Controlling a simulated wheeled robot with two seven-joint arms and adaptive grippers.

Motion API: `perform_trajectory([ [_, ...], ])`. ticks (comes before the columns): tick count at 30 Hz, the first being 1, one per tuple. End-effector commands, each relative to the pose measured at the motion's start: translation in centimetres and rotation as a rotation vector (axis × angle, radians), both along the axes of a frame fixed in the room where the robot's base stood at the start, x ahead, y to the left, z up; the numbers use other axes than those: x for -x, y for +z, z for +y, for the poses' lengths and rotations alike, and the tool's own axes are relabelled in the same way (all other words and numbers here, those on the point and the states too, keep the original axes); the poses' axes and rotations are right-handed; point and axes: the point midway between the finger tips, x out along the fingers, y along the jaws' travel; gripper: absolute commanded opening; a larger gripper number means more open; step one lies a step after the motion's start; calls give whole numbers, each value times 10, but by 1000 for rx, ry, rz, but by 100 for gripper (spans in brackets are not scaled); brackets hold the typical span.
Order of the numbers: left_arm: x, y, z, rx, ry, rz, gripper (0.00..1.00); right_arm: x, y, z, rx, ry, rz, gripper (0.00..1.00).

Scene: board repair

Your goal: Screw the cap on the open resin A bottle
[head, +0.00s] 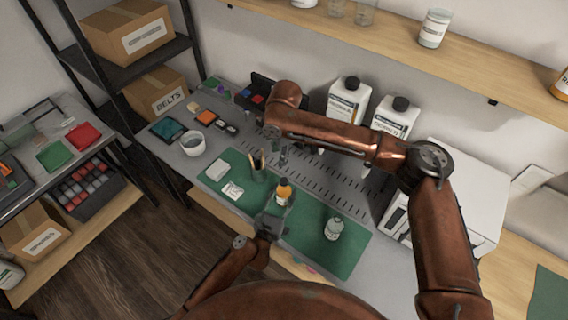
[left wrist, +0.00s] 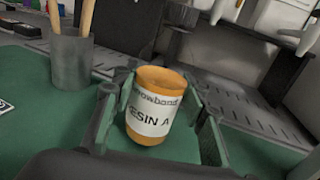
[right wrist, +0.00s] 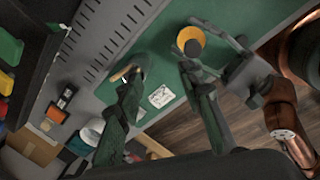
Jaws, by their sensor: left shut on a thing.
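The resin A bottle (head: 284,196) is orange with a white label and stands upright over the green mat. Its label reads "ESIN A" in the left wrist view (left wrist: 150,115). The right wrist view shows its round open top (right wrist: 190,40), with no cap on it. My left gripper (head: 277,207) is shut around the bottle, with a finger on each side. My right gripper (right wrist: 165,105) has its fingers wide apart with nothing between them; it is above the bench, near the brush cup. I cannot make out a loose cap in any view.
A grey cup with brushes (head: 260,168) stands close to the bottle. A white-labelled jar (head: 333,228) is on the mat's right part. A white card (head: 232,190) lies on the left. White jugs (head: 347,100) and a white machine (head: 470,200) stand behind and right.

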Motion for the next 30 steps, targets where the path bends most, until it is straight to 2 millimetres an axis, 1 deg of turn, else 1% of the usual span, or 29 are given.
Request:
perform_trajectory([
  [1, 0, 0, 0, 0, 0, 0, 0, 11, -3, -4, 25, 44, 37, 34],
  [3, 0, 0, 0, 0, 0, 0, 0, 24, -6, -10, 51, 93, 79, 34],
  [7, 0, 0, 0, 0, 0, 0, 0, 36, -8, -15, 76, 145, 123, 34],
  [17, 0, 0, 0, 0, 0, 0, 0, 38, -8, -16, 80, 154, 129, 34],
  [20, 0, 0, 0, 0, 0, 0, 0, 38, -12, -16, 80, 153, 130, 34],
  [23, 0, 0, 0, 0, 0, 0, 0, 38, -22, -16, 80, 152, 131, 34],
  [30, 0, 0, 0, 0, 0, 0, 0, 39, -58, -16, 80, 153, 131, 34],
])
